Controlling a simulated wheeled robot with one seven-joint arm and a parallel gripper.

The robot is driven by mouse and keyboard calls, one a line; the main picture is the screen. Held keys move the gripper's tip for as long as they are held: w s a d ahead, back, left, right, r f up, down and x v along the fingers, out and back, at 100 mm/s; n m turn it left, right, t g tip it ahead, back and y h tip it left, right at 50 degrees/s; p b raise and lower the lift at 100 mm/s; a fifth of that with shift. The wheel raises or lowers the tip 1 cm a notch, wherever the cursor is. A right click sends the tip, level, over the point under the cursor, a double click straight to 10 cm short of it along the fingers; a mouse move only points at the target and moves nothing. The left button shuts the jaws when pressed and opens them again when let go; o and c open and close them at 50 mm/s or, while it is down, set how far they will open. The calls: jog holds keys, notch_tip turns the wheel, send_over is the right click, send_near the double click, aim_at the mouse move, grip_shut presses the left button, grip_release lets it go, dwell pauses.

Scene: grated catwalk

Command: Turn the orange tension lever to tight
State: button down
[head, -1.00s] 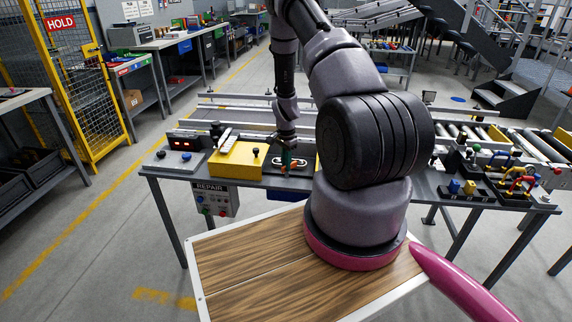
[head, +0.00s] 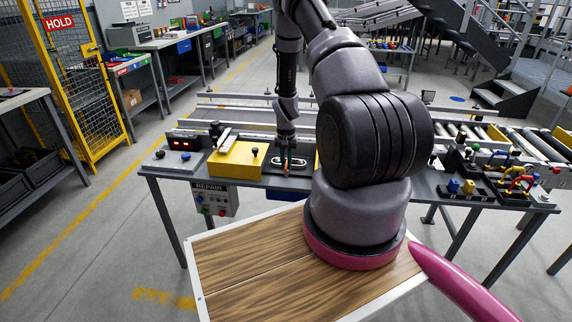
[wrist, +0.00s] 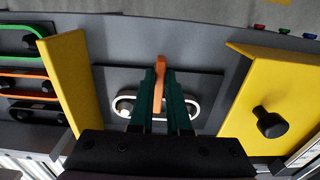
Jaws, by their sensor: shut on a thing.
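The orange tension lever (wrist: 160,72) stands out from a dark plate (wrist: 205,83) in the wrist view, pointing toward the top of the picture. A white oval loop with dark rollers (wrist: 125,104) lies around its base on the plate. My gripper (wrist: 158,88) has its two green fingers shut on the lever, one on each side. The fingers and the dark palm hide the lever's lower part. In the head view my gripper (head: 287,161) reaches down to the bench beside the yellow box, and only a small orange bit shows there. No tight marking can be read.
Yellow walls (wrist: 66,95) flank the plate on both sides, the right one with a black knob (wrist: 269,122). Green and orange loops lie at the far left. In the head view, a control box with a red display (head: 184,144) stands left, and coloured handles (head: 515,182) stand right.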

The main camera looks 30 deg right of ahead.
aim_at(286, 165)
dwell(0.5)
jog(key=c, duration=0.9)
grip_release()
notch_tip(286, 165, up, 11)
jog(key=shift+f, duration=0.1)
